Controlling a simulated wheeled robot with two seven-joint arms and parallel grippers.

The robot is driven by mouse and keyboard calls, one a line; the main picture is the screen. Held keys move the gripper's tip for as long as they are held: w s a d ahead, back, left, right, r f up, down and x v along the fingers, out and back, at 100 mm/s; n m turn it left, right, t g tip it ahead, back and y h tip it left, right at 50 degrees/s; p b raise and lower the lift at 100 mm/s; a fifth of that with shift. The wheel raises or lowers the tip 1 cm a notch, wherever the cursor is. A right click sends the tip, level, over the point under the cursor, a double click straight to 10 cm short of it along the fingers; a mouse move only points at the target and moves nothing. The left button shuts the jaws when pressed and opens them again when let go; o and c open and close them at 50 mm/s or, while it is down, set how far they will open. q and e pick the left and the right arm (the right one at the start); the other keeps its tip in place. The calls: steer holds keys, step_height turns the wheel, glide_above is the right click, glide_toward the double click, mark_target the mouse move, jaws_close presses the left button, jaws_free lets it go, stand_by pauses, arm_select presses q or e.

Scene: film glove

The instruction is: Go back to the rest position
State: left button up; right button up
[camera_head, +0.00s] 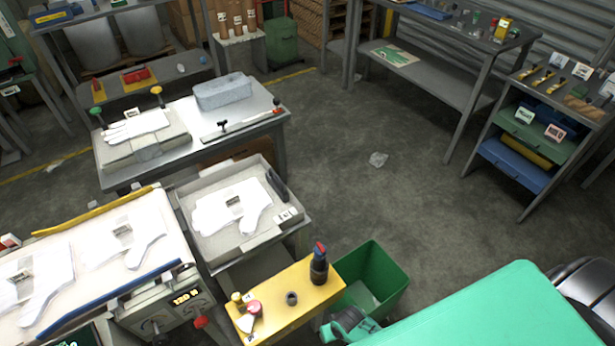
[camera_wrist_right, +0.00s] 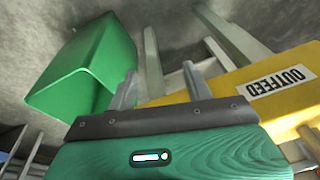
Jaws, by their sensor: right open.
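My right gripper (camera_wrist_right: 160,84) shows in the right wrist view with its two grey fingers apart and nothing between them. Beyond the fingers are the green bin (camera_wrist_right: 90,60) to the left and the yellow stand (camera_wrist_right: 235,80) with its "OUTFEED" label to the right. In the head view the green bin (camera_head: 385,270) stands beside the yellow stand (camera_head: 285,310). Part of my arm shows at the bottom edge, near the bin. My left gripper is not in the head view.
A dark bottle (camera_head: 319,265) and small items stand on the yellow stand. A grey tray (camera_head: 262,235) holds a white glove (camera_head: 230,205). A machine with more white gloves (camera_head: 135,240) is at lower left. The middle floor is mostly clear, with a crumpled clear scrap (camera_head: 378,159).

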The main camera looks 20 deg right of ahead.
steer(key=shift+f, duration=0.1)
steer(key=s+d+f+n, duration=0.1)
steer(key=s+d+f, duration=0.2)
steer(key=s+f, duration=0.5)
steer(key=s+d+f+n+g+h, duration=0.1)
steer(key=s+d+f, duration=0.2)
steer(key=s+f, duration=0.6)
steer(key=s, duration=0.8)
steer(key=shift+d+n, duration=0.15)
steer(key=shift+n, duration=0.25)
